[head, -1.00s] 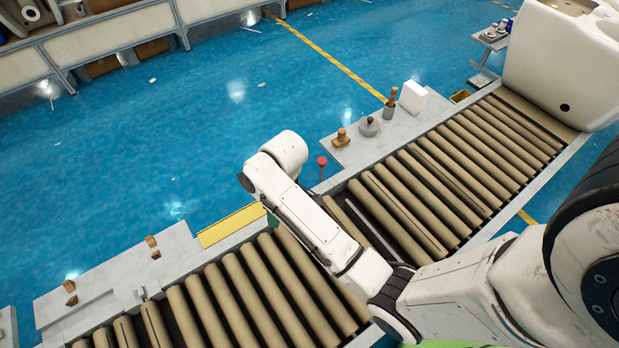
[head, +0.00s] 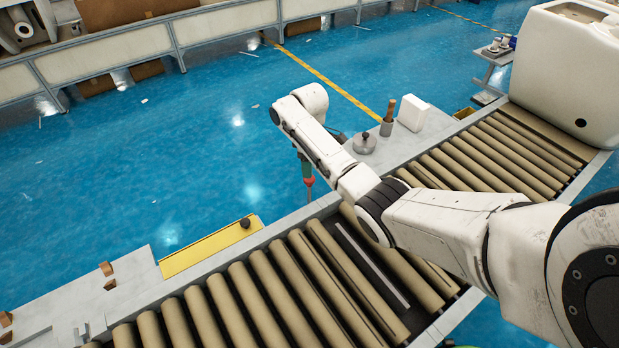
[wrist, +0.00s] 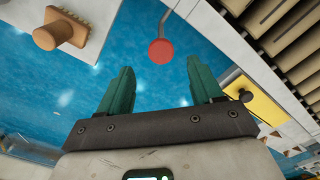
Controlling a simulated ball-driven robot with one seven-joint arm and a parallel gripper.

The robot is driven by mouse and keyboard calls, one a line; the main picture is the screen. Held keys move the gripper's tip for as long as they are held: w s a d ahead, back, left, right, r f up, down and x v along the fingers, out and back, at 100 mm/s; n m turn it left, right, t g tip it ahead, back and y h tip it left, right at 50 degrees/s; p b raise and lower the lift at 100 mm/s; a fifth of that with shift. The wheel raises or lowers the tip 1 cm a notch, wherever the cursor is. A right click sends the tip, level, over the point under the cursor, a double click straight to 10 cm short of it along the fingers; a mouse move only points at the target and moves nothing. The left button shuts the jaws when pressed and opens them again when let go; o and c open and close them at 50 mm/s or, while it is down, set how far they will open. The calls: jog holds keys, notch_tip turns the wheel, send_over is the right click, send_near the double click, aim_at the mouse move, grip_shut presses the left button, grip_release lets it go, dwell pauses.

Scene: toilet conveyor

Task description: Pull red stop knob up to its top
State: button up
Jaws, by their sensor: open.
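The red stop knob (wrist: 161,51) is a round red disc on a thin rod, seen from above in the wrist view. My gripper (wrist: 160,78) is open, with its two green fingers apart and nothing between them. The knob lies beyond the fingertips, between their lines, and does not appear to touch either finger. In the head view the red knob (head: 310,181) shows just below the green fingers of my gripper (head: 308,173), beside the conveyor. The knob is partly hidden there.
The roller conveyor (head: 268,297) runs along the knob's side. A yellow panel (head: 210,247) with a black knob (head: 245,223) stands to the left. A grey side table (head: 395,151) holds a lidded pot (head: 364,143). A wooden-handled object (wrist: 60,32) is near the gripper.

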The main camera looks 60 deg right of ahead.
notch_tip(320, 180, down, 6)
jog(key=shift+r+b, duration=0.1)
jog(key=shift+b, duration=0.65)
grip_shut()
